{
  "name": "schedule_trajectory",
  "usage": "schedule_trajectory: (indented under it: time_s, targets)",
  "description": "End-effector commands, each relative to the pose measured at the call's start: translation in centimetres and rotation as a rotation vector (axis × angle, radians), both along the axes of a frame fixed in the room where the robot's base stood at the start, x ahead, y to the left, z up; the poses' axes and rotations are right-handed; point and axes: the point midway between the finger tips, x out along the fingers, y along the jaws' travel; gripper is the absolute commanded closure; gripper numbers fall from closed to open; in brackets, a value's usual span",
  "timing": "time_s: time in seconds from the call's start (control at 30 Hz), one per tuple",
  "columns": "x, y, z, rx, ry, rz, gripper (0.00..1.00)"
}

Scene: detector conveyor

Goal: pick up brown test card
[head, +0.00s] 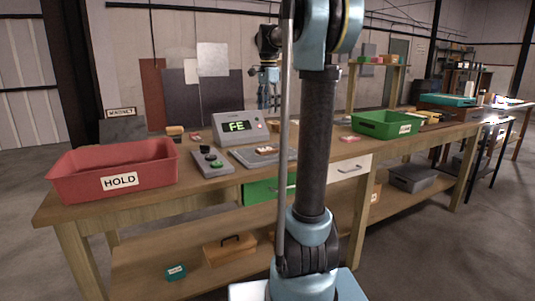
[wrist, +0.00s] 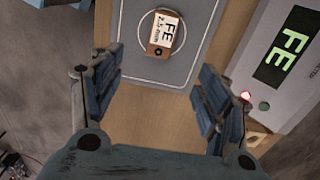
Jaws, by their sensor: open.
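The brown test card (wrist: 163,35) lies flat on a grey plate (wrist: 186,72) in the wrist view, within a printed ring. It bears a white label reading FE 2.5 mm. The card also shows small in the head view (head: 265,150) on the plate, left of my arm. My gripper (wrist: 156,72) is open and empty, its two fingers spread wide. The card is beyond the fingertips, near the top of the wrist view and roughly between them sideways. In the head view my gripper (head: 268,98) is above the bench.
The detector display (head: 240,126) reading FE stands behind the plate. A button box (head: 212,168) is left of the plate. A red HOLD bin (head: 75,190) stands at the bench's left and a green bin (head: 372,133) at the right. Small blocks lie around the back.

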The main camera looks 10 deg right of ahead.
Motion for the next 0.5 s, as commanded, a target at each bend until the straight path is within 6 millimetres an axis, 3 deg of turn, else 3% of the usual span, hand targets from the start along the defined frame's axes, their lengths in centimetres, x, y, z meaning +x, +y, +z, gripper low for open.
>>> schedule_trajectory:
  time_s: [0.17,0.5]
  targets:
    - [0.3,0.0,-1.7,0.000,0.001,-0.009,0.31]
    - [0.2,0.0,-7.8,0.000,0.001,-0.007,0.31]
